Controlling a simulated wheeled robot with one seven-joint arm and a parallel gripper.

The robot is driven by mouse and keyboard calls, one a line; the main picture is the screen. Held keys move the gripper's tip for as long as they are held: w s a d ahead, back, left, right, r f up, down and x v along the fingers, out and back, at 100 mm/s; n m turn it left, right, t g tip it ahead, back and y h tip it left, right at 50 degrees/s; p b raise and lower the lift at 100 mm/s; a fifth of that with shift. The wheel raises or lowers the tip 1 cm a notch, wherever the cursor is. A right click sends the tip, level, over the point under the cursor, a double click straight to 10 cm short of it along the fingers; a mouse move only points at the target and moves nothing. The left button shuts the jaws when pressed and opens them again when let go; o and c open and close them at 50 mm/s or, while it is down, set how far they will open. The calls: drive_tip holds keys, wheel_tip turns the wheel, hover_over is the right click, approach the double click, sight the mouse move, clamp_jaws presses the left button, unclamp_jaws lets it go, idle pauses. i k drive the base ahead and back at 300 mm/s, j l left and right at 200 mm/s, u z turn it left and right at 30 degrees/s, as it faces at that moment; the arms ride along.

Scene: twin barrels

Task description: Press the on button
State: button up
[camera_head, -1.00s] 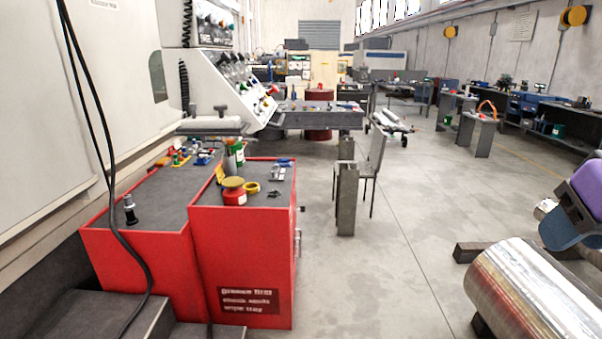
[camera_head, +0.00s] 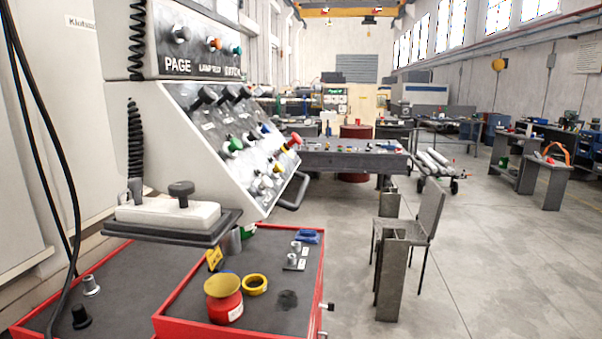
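The slanted control panel (camera_head: 190,150) is on the left, beside the pale machine body. It carries black knobs (camera_head: 205,97), a green button (camera_head: 234,145), a red knob (camera_head: 292,142) and several smaller pale and coloured controls. I cannot read which button is marked on. My gripper is not in view.
Red cabinets (camera_head: 240,325) with a red and yellow tin (camera_head: 224,298) on top stand below the panel. A shelf (camera_head: 170,228) juts out under it. A metal chair (camera_head: 412,225) and grey post (camera_head: 390,275) stand right of centre. The floor (camera_head: 500,270) to the right is open.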

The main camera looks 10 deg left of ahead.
sight(235, 144)
drive_tip(key=i+z, duration=0.15)
drive_tip(key=i, duration=0.45)
drive_tip(key=i+z, duration=0.2)
drive_tip(key=i, duration=0.35)
drive_tip(key=i+j+z, duration=0.15)
drive_tip(key=i, duration=0.45)
drive_tip(key=i+l+u, duration=0.1)
drive_tip(key=i, duration=0.3)
drive_tip(key=i+l+u, duration=0.1)
drive_tip(key=i, duration=0.3)
drive_tip(key=i+l+u, duration=0.1)
drive_tip(key=i, duration=0.3)
drive_tip(key=u, duration=2.7)
